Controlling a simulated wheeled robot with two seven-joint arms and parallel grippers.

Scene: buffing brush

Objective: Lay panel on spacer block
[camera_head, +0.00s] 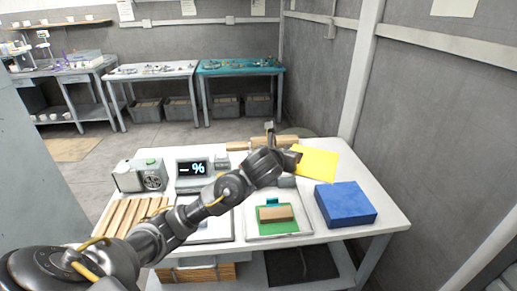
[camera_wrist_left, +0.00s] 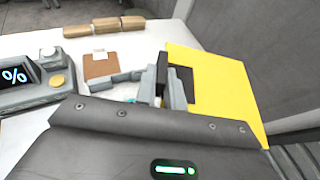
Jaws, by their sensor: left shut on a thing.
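A flat yellow panel (camera_head: 318,162) is at the back right of the white table in the head view. It also fills the right of the left wrist view (camera_wrist_left: 222,90). My left gripper (camera_head: 292,160) is shut on the panel's left edge; its fingers show in the wrist view (camera_wrist_left: 175,85). The panel's height above the table is hard to judge. No thing is clearly marked as the spacer block. A tan block (camera_head: 275,213) lies on a green sheet (camera_head: 285,227) in front of the gripper, and a blue block (camera_head: 345,203) stands to the right.
A display unit (camera_head: 192,168) and a grey-white device (camera_head: 141,176) stand at the left of the table. Wooden strips (camera_head: 130,214) lie at the front left. Wooden pieces (camera_wrist_left: 118,24) lie at the back. A wall is close on the right.

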